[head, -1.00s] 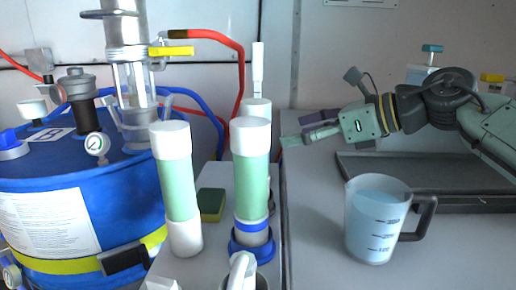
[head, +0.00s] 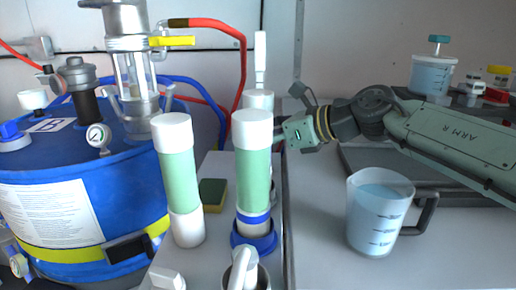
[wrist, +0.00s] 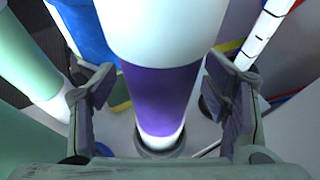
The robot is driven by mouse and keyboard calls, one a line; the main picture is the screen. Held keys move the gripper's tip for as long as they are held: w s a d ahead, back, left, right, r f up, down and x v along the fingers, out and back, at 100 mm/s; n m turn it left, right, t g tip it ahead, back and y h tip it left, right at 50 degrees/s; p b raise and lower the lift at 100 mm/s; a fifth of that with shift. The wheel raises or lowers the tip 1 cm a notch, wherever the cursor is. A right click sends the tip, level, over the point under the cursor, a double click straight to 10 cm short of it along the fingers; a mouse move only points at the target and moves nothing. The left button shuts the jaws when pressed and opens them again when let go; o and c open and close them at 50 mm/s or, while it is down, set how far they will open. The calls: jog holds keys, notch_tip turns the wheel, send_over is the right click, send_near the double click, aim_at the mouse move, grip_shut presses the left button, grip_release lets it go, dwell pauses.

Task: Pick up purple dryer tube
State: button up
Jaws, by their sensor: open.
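The purple dryer tube (wrist: 160,95) stands upright in the wrist view, with a white upper cap and a white lower end in a round grey holder. My gripper (wrist: 163,85) is open, with one finger on each side of the tube and gaps visible on both sides. In the head view, a white cap (head: 258,98) behind the front green tube (head: 253,165) is probably its top; the purple part is hidden there. My gripper's fingers are also hidden behind that green tube.
Another green tube (head: 180,175) stands at the left, near a blue drum (head: 85,200). A thin white tube (head: 260,60) rises behind. A sponge (head: 212,194) lies between the green tubes. A measuring jug (head: 375,215) with blue liquid stands at the right, near a dark tray (head: 460,195).

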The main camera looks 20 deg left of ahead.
jog(key=shift+c, duration=0.2)
jog(key=c, duration=1.6)
jog(key=shift+r, duration=0.1)
